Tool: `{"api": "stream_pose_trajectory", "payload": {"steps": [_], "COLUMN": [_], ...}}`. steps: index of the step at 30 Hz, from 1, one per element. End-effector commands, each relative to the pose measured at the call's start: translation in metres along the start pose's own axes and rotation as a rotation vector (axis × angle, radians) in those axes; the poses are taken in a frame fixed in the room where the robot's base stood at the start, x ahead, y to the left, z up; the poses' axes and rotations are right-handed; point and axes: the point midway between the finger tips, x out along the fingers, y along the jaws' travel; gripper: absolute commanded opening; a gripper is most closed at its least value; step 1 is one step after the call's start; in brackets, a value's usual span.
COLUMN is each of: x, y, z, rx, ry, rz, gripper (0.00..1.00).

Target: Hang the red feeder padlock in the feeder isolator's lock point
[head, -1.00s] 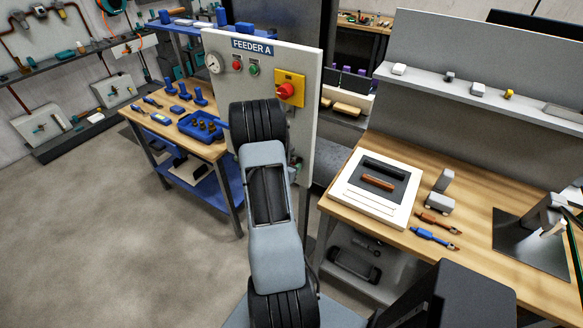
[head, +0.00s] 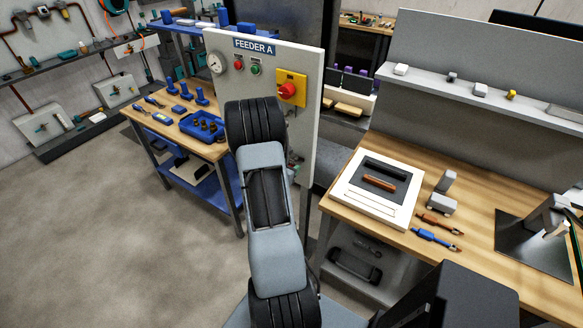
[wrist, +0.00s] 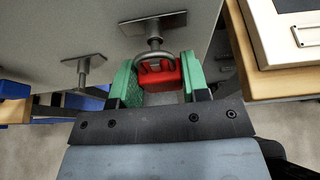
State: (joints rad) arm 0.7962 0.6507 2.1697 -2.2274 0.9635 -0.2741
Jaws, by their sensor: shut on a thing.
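The red padlock (wrist: 160,74) is between the green pads of my gripper (wrist: 162,82) in the wrist view, and the gripper is shut on it. Its grey curved shackle (wrist: 141,60) is at the lower end of a metal peg (wrist: 155,38) on the pale panel. I cannot tell whether the shackle is around the peg or only in front of it. In the head view, the feeder isolator (head: 291,88) is a red knob on a yellow plate on the FEEDER A panel (head: 222,85).
A second metal peg (wrist: 84,68) is left of the padlock in the wrist view. A wooden bench (head: 470,216) with a white box and tools stands on the right. A tool table (head: 150,125) with a blue tray stands behind the panel's left side. The floor at left is clear.

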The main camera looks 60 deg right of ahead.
Motion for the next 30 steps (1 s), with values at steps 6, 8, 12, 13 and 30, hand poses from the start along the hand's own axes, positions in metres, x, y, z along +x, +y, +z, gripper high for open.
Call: {"api": "stream_pose_trajectory", "payload": {"steps": [6,8,12,13,30], "x": [-0.006,-0.008,-0.011,-0.011,-0.019], "y": [0.0,0.0,0.0,0.0,0.0], "z": [-0.003,-0.004,-0.004,-0.004,-0.008], "rx": [0.0,0.0,0.0,0.0,0.0], "ry": [0.0,0.0,-0.001,-0.001,-0.001], "rz": [0.0,0.0,0.0,0.0,0.0], "gripper": [0.14,0.14,0.14,0.14,0.14]}}
